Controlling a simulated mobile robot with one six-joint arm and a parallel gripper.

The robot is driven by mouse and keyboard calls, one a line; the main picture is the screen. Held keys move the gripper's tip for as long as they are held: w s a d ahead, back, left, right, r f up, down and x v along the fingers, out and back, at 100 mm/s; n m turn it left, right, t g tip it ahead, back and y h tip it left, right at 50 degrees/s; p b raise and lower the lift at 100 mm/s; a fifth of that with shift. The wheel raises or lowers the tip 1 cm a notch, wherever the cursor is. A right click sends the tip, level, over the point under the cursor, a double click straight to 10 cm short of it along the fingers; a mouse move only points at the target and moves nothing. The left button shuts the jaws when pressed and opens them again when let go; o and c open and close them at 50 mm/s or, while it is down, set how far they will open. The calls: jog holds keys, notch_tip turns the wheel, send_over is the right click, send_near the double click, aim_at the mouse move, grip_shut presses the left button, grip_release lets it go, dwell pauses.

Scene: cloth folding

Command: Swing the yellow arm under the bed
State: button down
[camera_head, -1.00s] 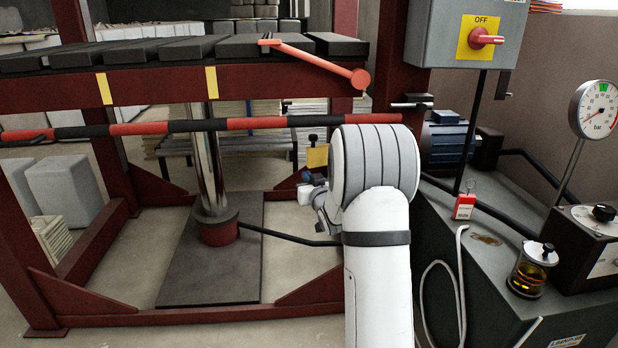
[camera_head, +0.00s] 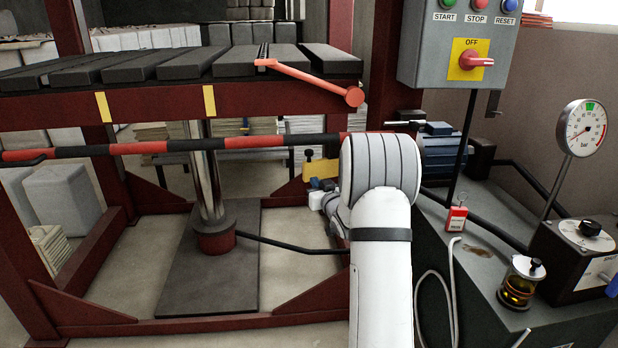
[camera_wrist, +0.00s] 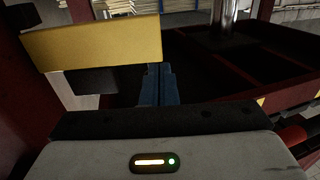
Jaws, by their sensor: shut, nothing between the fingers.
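The yellow arm (camera_head: 322,169) is a short yellow bar with a black knob, beside the right post of the red press frame, below the bed's level. In the wrist view the yellow arm (camera_wrist: 95,42) spans the upper left, with a dark block and pale plate below it. The bed (camera_head: 150,103) is a red beam frame topped with dark slats. My gripper (camera_wrist: 157,85) shows blue fingers, shut and empty, by the bar's right end; I cannot tell whether they touch. In the head view my white wrist hides most of the gripper.
A red-and-black striped bar (camera_head: 240,142) crosses the front below the bed. A steel column (camera_head: 207,180) stands on a dark plate under the bed. The control box (camera_head: 455,45) and pump cabinet (camera_head: 480,270) crowd the right.

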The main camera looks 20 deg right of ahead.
aim_at(305, 170)
jog(key=shift+w+d+b, duration=0.2)
jog(key=shift+w+b, duration=0.35)
jog(key=shift+w, duration=2.6)
